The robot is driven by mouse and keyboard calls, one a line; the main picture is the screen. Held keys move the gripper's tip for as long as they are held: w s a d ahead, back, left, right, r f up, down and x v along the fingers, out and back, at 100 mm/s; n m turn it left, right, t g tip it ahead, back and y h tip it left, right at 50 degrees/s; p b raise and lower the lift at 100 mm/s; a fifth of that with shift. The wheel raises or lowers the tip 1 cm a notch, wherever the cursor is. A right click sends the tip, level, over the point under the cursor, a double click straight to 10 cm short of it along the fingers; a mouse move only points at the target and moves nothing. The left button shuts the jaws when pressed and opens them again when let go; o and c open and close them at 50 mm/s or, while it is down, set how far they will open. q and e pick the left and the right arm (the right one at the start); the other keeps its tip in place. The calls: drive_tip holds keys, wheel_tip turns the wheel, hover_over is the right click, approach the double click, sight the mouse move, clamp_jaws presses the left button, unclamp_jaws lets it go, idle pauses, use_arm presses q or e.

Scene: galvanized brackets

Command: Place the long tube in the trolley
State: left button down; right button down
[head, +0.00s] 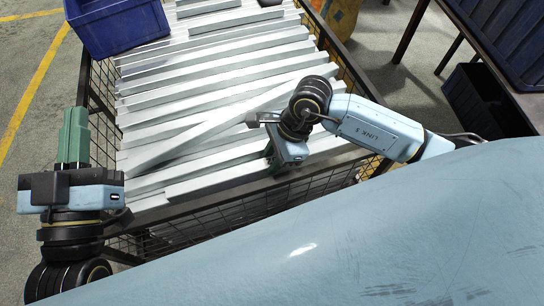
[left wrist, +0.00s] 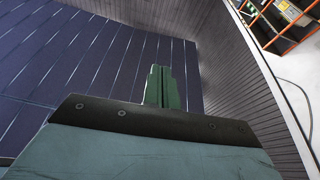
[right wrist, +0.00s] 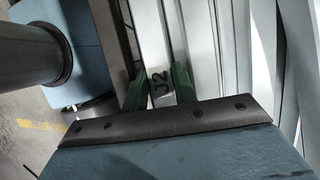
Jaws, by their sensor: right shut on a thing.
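The trolley (head: 205,222) is a dark wire-mesh cage filled with pale galvanized tubes. The long tube (head: 212,179) appears to be the one along its near rim, inside the cage; its right part is hidden by my arm. My right gripper (head: 269,154) reaches down over the near side. In the right wrist view its green fingers are shut on the sides of the long tube (right wrist: 150,35), beside a "J2" mark. My left gripper (head: 74,125) is empty at the trolley's left side, its green fingers together in the left wrist view (left wrist: 161,88).
A blue bin (head: 115,25) stands at the trolley's far left corner. One loose tube (head: 200,132) lies diagonally across the others. A table with a dark crate (head: 515,40) stands at the right, with a dark box (head: 487,100) below. Floor is clear at the left.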

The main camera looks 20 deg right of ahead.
drive_tip(key=c, duration=1.4)
unclamp_jaws()
